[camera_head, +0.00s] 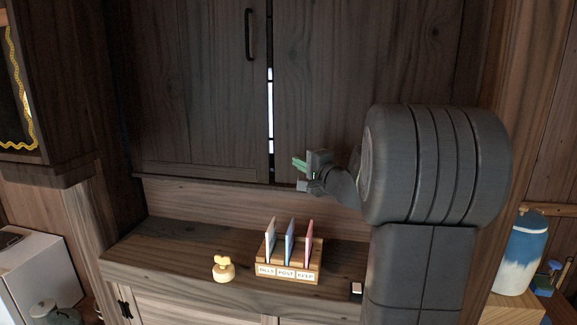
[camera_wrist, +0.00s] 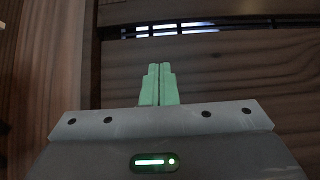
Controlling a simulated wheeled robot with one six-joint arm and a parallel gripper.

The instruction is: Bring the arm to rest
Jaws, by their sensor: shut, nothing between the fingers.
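My gripper (camera_head: 299,164) has pale green fingers and is at the end of my dark grey arm, right of centre in the head view. It is raised above the wooden shelf, in front of the dark cabinet doors, and points left. In the wrist view the fingers of my gripper (camera_wrist: 160,84) are pressed together with nothing between them. Dark wood fills the view beyond them.
On the shelf (camera_head: 180,247) below stand a wooden letter holder (camera_head: 290,272) with several coloured cards in labelled slots and a small yellow stamp-like object (camera_head: 223,270). Cabinet doors (camera_head: 200,90) rise behind. A blue and white jar (camera_head: 521,252) stands far right.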

